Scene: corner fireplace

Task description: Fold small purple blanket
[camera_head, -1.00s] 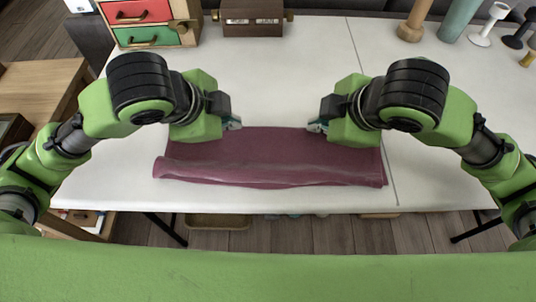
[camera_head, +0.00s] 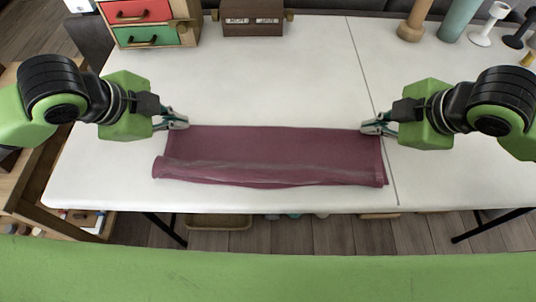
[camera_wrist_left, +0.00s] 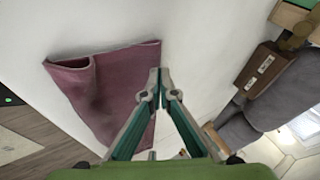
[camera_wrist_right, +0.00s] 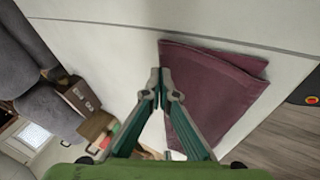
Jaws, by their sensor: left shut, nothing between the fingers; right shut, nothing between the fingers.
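The purple blanket (camera_head: 270,150) lies on the white table as a wide, flat strip, with a rolled or folded-over layer along its near edge. It also shows in the left wrist view (camera_wrist_left: 115,85) and the right wrist view (camera_wrist_right: 210,90). My left gripper (camera_head: 186,120) is shut and empty, close to the blanket's far left corner. My right gripper (camera_head: 364,127) is shut and empty, close to the far right corner. From these views I cannot tell whether either fingertip touches the cloth.
The white table (camera_head: 280,70) is clear behind the blanket. A small drawer cabinet (camera_head: 150,25) and a brown box (camera_head: 252,17) stand at the back. A wooden pepper-mill-like object (camera_head: 414,22), a green cylinder (camera_head: 458,18) and candle holders (camera_head: 488,22) stand at the back right.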

